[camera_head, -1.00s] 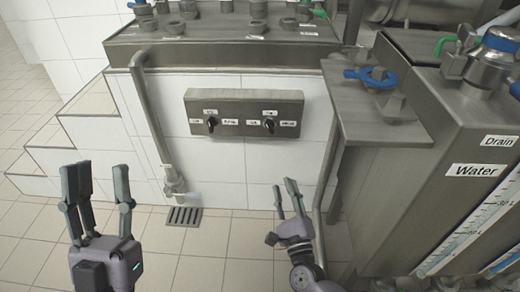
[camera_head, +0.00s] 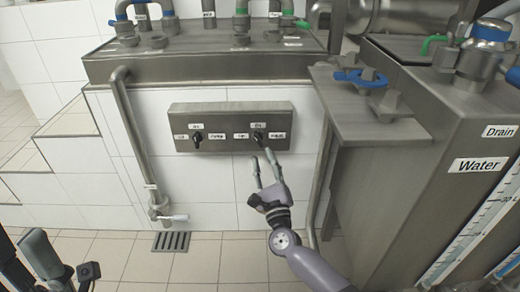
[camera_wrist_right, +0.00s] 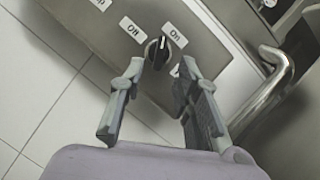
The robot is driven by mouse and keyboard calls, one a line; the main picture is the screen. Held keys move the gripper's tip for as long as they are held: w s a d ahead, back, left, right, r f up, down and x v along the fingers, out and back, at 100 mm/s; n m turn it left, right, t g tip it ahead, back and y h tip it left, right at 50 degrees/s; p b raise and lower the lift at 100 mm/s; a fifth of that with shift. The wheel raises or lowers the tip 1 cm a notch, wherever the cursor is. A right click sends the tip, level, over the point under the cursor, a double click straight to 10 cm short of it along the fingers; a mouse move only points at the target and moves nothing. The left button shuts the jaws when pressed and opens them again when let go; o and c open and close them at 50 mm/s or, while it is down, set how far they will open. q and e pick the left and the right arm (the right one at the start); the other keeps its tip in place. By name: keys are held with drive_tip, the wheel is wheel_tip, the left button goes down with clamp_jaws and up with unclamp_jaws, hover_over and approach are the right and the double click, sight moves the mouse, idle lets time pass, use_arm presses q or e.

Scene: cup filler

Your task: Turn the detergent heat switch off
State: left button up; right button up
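A grey switch panel (camera_head: 228,125) on the white tiled wall carries a left black knob (camera_head: 197,140) and a right black knob (camera_head: 258,137), each with small labels. I cannot read which one is detergent heat. My right gripper (camera_head: 263,160) is open and empty just below the right knob. In the right wrist view, this knob (camera_wrist_right: 158,53) sits just beyond the open fingers, with no clear contact. Its white mark points upward, nearer the "On" label (camera_wrist_right: 174,31) than the "Off" label (camera_wrist_right: 132,30). My left gripper (camera_head: 40,255) is open at the lower left, partly cut off.
A vertical pipe with a tap (camera_head: 160,208) stands left of the panel. A metal tank (camera_head: 440,160) with a projecting shelf (camera_head: 365,125) is close on the right. A bent metal pipe (camera_wrist_right: 275,80) is beside the right fingers. A floor drain (camera_head: 171,241) lies below.

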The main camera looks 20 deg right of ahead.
sight(259, 143)
drive_tip(key=x, duration=0.5)
drive_tip(key=shift+w+b, duration=0.15)
drive_tip(key=shift+b, duration=0.2)
drive_tip(key=shift+c, duration=0.5)
clamp_jaws()
